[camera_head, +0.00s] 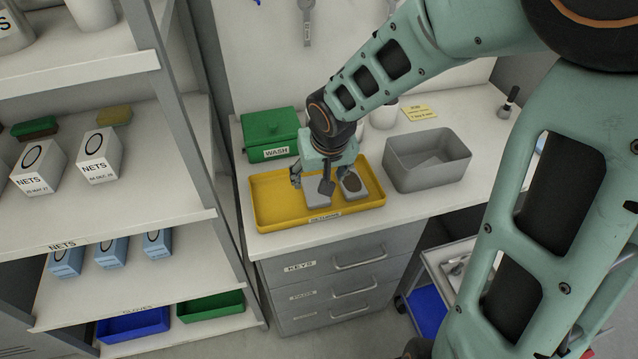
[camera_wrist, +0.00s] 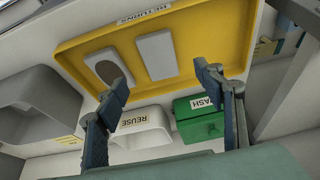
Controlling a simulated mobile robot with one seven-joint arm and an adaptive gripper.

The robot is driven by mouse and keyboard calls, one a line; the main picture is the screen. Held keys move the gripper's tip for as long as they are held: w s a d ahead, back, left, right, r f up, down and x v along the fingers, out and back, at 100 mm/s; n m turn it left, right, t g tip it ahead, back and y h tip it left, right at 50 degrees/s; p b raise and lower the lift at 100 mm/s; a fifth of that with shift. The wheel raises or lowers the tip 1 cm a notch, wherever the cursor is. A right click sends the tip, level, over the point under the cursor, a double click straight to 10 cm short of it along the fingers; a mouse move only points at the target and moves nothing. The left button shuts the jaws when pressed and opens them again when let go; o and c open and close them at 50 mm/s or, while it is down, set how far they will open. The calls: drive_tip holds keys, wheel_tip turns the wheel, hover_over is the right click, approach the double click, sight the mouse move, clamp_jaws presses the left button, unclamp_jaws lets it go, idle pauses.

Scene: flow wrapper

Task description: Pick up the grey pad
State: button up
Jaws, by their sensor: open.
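A plain light-grey pad (camera_head: 318,199) lies in the yellow tray labelled RETURNS (camera_head: 277,217). In the wrist view, the plain pad (camera_wrist: 157,55) lies beyond and between my spread fingertips. A second grey pad with a dark oval patch (camera_head: 361,194) lies to its right in the tray; in the wrist view this pad (camera_wrist: 101,52) is to the left, partly behind a finger. My gripper (camera_head: 311,185) is open and empty over the tray, and in the head view it hides part of the plain pad. Its two fingers (camera_wrist: 163,76) stand wide apart in the wrist view.
A green box labelled WASH (camera_head: 270,124) stands behind the tray. An empty grey bin (camera_head: 428,180) stands to its right. A white container labelled REUSE (camera_wrist: 140,135) shows in the wrist view. A shelf rack with boxes is left of the counter.

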sight(316, 192)
drive_tip(key=b+x, duration=0.3)
drive_tip(key=x, duration=0.6)
drive_tip(key=shift+w, duration=0.2)
drive_tip(key=shift+c, duration=0.2)
drive_tip(key=c, duration=0.9)
